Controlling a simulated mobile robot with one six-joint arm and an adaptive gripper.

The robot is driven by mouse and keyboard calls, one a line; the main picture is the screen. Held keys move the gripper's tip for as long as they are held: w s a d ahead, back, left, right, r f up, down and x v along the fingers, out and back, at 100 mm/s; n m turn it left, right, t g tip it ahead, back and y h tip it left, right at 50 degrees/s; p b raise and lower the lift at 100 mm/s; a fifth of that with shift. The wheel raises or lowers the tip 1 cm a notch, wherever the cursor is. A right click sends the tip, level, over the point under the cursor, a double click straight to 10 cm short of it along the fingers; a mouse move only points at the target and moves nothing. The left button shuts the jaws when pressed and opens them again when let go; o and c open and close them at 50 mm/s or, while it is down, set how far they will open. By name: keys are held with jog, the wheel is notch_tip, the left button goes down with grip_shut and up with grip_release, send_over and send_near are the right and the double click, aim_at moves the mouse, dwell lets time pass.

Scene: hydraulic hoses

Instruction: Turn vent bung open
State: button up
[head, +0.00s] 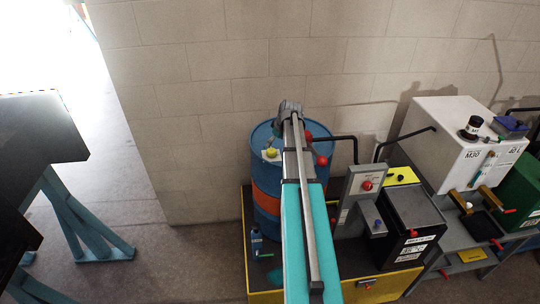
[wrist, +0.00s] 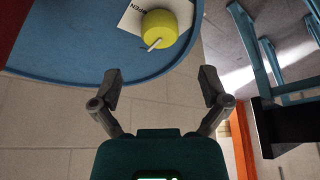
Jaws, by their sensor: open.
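The vent bung is a yellow round knob (wrist: 159,27) with a pale pointer line. It sits on the blue drum lid (wrist: 88,62), beside a white label reading OPEN, partly cut off in the wrist view. In the head view the yellow bung (head: 271,152) is on top of the blue and orange drum (head: 266,190). My gripper (wrist: 158,76) is open and empty, its fingers apart, with the bung ahead of them and not between them. In the head view my arm hides part of the drum, and the gripper (head: 279,131) is small and partly hidden.
A grey control box (head: 358,185), a black tank (head: 412,225) and a white tank (head: 455,150) are further right. The block wall is behind the drum.

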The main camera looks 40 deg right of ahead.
aim_at(271, 150)
jog(key=shift+b+x, duration=2.9)
jog(key=shift+x, duration=0.6)
jog(key=c, duration=1)
jog(key=shift+a, duration=0.15)
jog(key=shift+c, duration=0.7)
